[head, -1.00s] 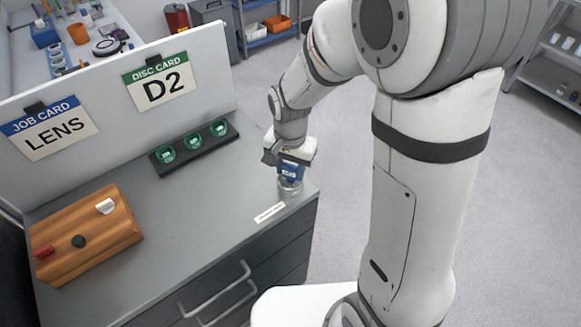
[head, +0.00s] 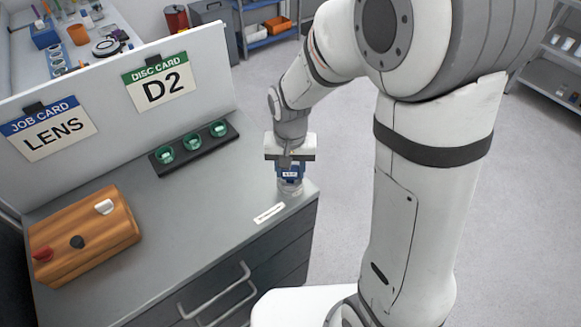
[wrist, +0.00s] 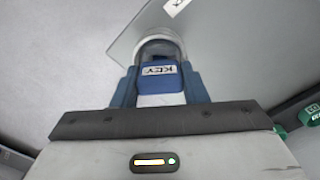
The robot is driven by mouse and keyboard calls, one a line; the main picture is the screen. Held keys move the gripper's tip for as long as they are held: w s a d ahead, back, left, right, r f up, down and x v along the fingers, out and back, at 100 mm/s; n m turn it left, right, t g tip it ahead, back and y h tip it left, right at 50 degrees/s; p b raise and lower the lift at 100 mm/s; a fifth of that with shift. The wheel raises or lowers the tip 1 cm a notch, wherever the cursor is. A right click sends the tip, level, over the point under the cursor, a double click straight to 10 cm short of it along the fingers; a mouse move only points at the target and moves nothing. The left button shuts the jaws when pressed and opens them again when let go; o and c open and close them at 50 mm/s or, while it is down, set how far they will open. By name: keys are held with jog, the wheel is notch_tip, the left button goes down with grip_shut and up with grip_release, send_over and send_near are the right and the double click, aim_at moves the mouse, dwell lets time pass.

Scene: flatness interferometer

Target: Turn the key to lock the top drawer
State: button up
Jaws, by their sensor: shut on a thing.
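The key (head: 290,173) has a blue head with a white label. In the wrist view the key (wrist: 158,72) reads "KEY" and sits between the two blue fingers of my gripper (wrist: 158,90). In the head view my gripper (head: 290,165) points down at the counter's right front corner, shut on the key head. Below the key is a round, pale lock housing (head: 290,187) on the countertop. The key's shaft is hidden. The drawers (head: 265,275) are under the counter, with the top drawer front looking closed.
A white label strip (head: 269,213) lies by the counter's front edge. A dark rack (head: 192,150) with green-rimmed round items stands behind left. A wooden block (head: 85,240) with knobs is at far left. Cards (head: 160,85) hang on the back panel. The mid counter is clear.

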jog(key=n, duration=0.3)
dwell(0.4)
jog(key=shift+n, duration=0.5)
jog(key=shift+n+b, duration=0.35)
jog(key=shift+n, duration=1.05)
jog(key=shift+n, duration=0.9)
jog(key=o, duration=1.1)
jog(key=shift+c, duration=0.2)
